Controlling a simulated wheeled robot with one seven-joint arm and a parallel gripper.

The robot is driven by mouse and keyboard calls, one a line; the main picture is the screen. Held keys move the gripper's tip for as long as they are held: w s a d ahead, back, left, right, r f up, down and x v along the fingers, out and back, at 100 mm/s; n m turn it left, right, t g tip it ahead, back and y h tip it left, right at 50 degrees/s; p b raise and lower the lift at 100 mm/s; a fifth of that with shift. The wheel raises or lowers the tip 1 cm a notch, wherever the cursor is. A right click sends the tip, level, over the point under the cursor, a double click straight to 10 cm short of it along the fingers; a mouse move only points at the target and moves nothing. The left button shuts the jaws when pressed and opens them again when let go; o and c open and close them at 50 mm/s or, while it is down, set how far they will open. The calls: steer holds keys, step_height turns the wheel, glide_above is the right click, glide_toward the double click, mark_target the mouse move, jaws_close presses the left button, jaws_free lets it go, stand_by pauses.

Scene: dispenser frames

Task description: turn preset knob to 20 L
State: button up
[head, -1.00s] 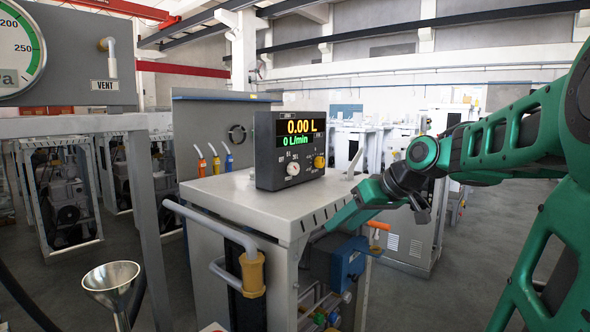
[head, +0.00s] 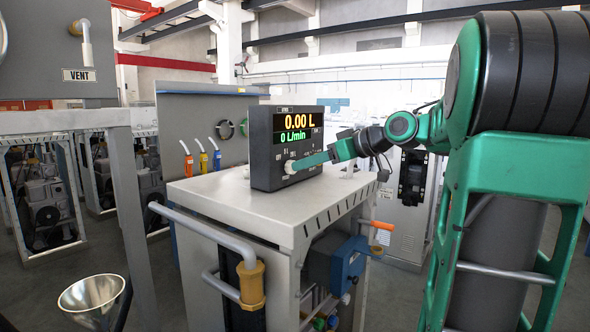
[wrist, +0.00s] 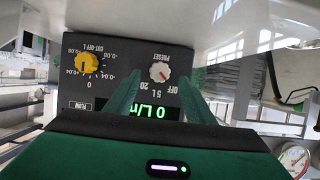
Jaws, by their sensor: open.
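The dark dispenser box (head: 262,151) stands on the grey cabinet top, its display reading 0.00 L and 0 L/min. Its white preset knob (head: 290,167) is on the lower front face. The upside-down wrist view shows this knob (wrist: 160,72) with a small red mark, beside the labels PRESET, 5 L and 20. My gripper (head: 303,163) is open in front of the face. In the wrist view, its two green fingers (wrist: 160,84) reach toward the panel on either side of the knob; contact is not clear. The yellow knob (wrist: 87,64) shows there beside it.
The grey cabinet (head: 245,204) has a rail with a yellow-brown nozzle (head: 251,285) at its front. A blue box (head: 343,264) and an orange lever (head: 383,225) are at its side. A metal funnel (head: 92,295) is at lower left. Several machines stand behind.

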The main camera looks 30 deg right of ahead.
steer(key=shift+x, duration=2.1)
steer(key=shift+s, duration=0.1)
steer(key=c, duration=1.1)
steer(key=shift+o, duration=0.2)
